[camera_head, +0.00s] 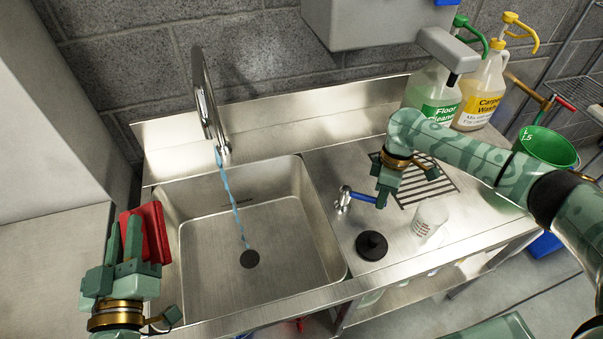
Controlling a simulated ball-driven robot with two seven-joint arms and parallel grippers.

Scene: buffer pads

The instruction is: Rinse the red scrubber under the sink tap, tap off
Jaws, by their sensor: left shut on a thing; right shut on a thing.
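The red scrubber (156,232) is in my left gripper (130,238), which is shut on it at the left edge of the sink (270,225). The scrubber is beside the basin, away from the water. The chrome tap (207,100) curves over the back of the basin, and a blue stream of water (231,196) runs from its spout to the drain (249,259). My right gripper (382,198) is shut on the blue tap handle (362,197), which sits on a small chrome valve (343,202) on the counter right of the basin.
A black plunger-like knob (371,246) and a white labelled cup (430,218) stand on the counter (400,268) near the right gripper. Cleaner jugs (433,95) stand behind, and a green bucket (545,147) is at the right. The basin is otherwise empty.

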